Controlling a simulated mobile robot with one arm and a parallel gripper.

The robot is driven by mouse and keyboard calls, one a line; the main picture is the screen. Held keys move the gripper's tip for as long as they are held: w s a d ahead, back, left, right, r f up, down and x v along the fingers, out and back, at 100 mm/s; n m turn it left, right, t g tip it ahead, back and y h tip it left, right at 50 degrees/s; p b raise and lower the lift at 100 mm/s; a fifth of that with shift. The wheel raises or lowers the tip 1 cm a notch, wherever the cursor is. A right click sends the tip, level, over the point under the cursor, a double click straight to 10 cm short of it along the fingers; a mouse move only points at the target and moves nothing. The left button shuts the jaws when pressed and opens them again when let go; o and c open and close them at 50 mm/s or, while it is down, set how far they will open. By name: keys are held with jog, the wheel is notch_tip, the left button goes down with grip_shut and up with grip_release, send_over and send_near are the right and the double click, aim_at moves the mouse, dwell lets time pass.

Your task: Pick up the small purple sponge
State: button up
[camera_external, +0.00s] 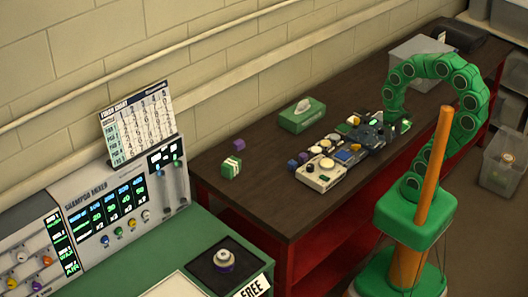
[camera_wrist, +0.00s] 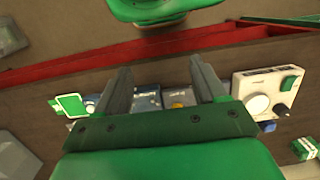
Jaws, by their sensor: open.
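A small purple block (camera_external: 239,144), which looks like the sponge, lies on the dark table at its left end, behind a green-and-white block (camera_external: 231,167). In the wrist view a bluish block (camera_wrist: 268,126) shows at the panel's edge. My gripper (camera_external: 398,125) is above the circuit-board items at the right, well away from the purple block. Its two fingers (camera_wrist: 162,72) are apart, with nothing held between them.
The cream panel with knobs (camera_external: 321,173) and a blue board (camera_external: 369,137) lie in the middle of the table. A green tissue box (camera_external: 302,115) stands behind them. A grey box (camera_external: 418,60) is at the far end. The table's front left is clear.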

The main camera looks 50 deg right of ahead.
jog(key=w+a+m+y, duration=0.4)
jog(key=w+a+y, duration=0.1)
jog(key=w+a, duration=0.95)
jog(key=m+t+y, duration=0.1)
jog(key=m+y, duration=0.6)
jog(key=m, duration=0.3)
send_near(240, 141)
jog(key=s+a+r, duration=0.1)
jog(key=s+r, duration=0.4)
jog(key=s, duration=0.9)
jog(key=w+f+m+t, duration=0.1)
jog(key=w+f+m, duration=0.1)
jog(key=w, duration=0.2)
jog(key=w+f+m, duration=0.1)
jog(key=w+f, duration=0.2)
jog(key=w, duration=0.1)
jog(key=w+a+f+m+t+y, duration=0.1)
jog(key=w+f+m, duration=0.1)
jog(key=w, duration=0.1)
jog(key=shift+w+f+m+t, duration=0.3)
jog(key=shift+w+f, duration=0.1)
jog(key=shift+w+x, duration=0.15)
jog(key=shift+x, duration=1.8)
jog(key=shift+w+x, duration=0.2)
jog(key=shift+x, duration=1.75)
jog(key=shift+r, duration=0.15)
jog(key=c, duration=1)
jog(key=shift+c, duration=0.2)
jog(key=shift+r, duration=0.1)
